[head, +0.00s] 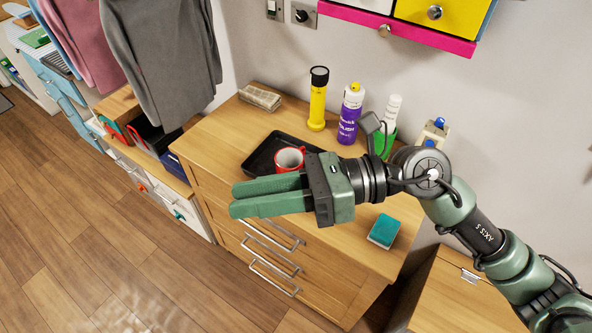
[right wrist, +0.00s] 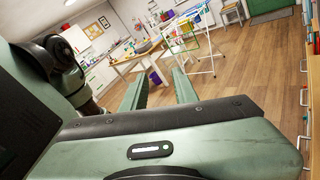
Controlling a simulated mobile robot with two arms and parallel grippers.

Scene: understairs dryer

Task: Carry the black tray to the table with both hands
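The black tray (head: 264,153) lies flat on top of the wooden chest of drawers in the head view. A red mug (head: 289,158), pale inside, stands in it. My left gripper is not seen.
On the chest top stand a yellow torch (head: 318,100), a purple spray can (head: 350,115), a green-and-white bottle (head: 388,128) and a teal sponge (head: 384,230). Clothes (head: 160,55) hang at left. A drying rack (right wrist: 190,42) stands near the table. Wooden floor (right wrist: 240,80) is open between.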

